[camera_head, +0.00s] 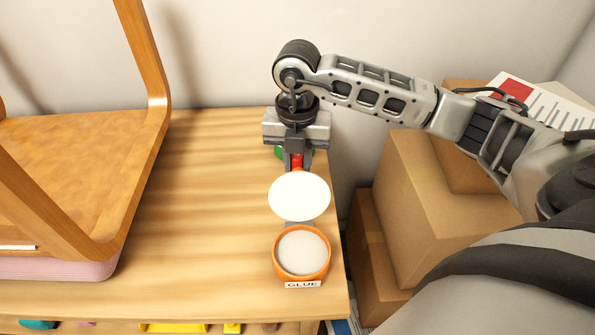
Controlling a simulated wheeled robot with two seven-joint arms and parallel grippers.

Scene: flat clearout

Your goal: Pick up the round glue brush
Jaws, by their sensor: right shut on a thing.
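The round glue brush has a flat white round head (299,197) and a short red handle just above it in the picture. My right gripper (297,161) comes in from the right, points down over the table's right side and is shut on the red handle. The white head lies just in front of the fingers. Its height above the table is hard to tell. An orange glue pot (302,283) with whitish contents and a "GLUE" label stands just in front of the head. My left gripper is out of view.
A wooden chair (155,75) rests upside down or tilted on the wooden table (205,220) at left, by a pink thing (60,268). A green thing (279,152) is partly hidden behind my gripper. Cardboard boxes (415,205) stand right of the table. The table's middle is clear.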

